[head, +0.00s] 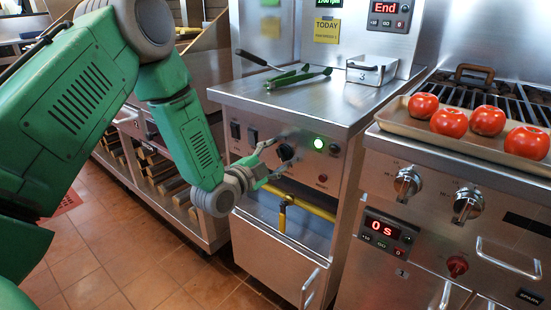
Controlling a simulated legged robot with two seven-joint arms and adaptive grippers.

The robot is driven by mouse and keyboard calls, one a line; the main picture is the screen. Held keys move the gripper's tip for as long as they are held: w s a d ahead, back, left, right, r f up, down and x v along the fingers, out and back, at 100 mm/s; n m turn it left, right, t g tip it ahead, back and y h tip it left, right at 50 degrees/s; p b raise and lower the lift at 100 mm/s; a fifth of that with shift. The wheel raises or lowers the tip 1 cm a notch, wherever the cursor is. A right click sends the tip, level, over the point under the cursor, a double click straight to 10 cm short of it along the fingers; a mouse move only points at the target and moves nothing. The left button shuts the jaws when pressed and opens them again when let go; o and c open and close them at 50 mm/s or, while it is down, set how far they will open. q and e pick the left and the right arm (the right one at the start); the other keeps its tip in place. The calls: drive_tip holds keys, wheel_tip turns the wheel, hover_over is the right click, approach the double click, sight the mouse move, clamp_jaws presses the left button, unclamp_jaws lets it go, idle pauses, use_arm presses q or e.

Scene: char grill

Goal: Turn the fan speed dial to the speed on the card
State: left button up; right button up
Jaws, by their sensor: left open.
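A black dial (286,152) sits on the steel front panel of the middle unit. My left gripper (275,161) is open with its fingers just in front of this dial, to its lower left. I cannot tell whether the fingers touch it. A yellow card (327,31) on the back wall reads TODAY, with a smaller line under it too small to read surely. A green readout (328,3) ending in "rpm" is cut off by the top edge. My right gripper is not in view.
Green-handled tongs (298,77) lie on the counter above. A yellow pipe (305,205) runs below. A tray (395,118) of tomatoes stands right.

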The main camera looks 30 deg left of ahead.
use_arm(q)
drive_tip(key=shift+d+r, duration=0.25)
drive_tip(key=shift+d, duration=0.5)
drive_tip(key=c, duration=1.1)
drive_tip(key=shift+a+f, duration=0.1)
drive_tip(key=shift+a, duration=0.15)
drive_tip(key=n+p, duration=0.1)
drive_tip(key=n, duration=0.1)
drive_tip(key=shift+d+n, duration=0.1)
drive_tip(key=shift+n, duration=0.3)
drive_tip(key=n+p, duration=0.1)
drive_tip(key=n, duration=0.2)
drive_tip(key=shift+s+f+n+p, duration=0.1)
drive_tip(key=shift+n+p, duration=0.2)
drive_tip(key=shift+n, duration=0.1)
drive_tip(key=n+p, duration=0.1)
drive_tip(key=n, duration=0.3)
drive_tip(key=shift+f, duration=0.1)
drive_tip(key=n, duration=0.4)
drive_tip(key=shift+d+p, duration=0.1)
drive_tip(key=shift+p, duration=0.25)
drive_tip(key=n, duration=0.7)
drive_tip(key=shift+d, duration=0.1)
drive_tip(key=shift+d+n+b, duration=0.1)
drive_tip(key=shift+n+b, duration=1.2)
drive_tip(key=shift+n, duration=2.8)
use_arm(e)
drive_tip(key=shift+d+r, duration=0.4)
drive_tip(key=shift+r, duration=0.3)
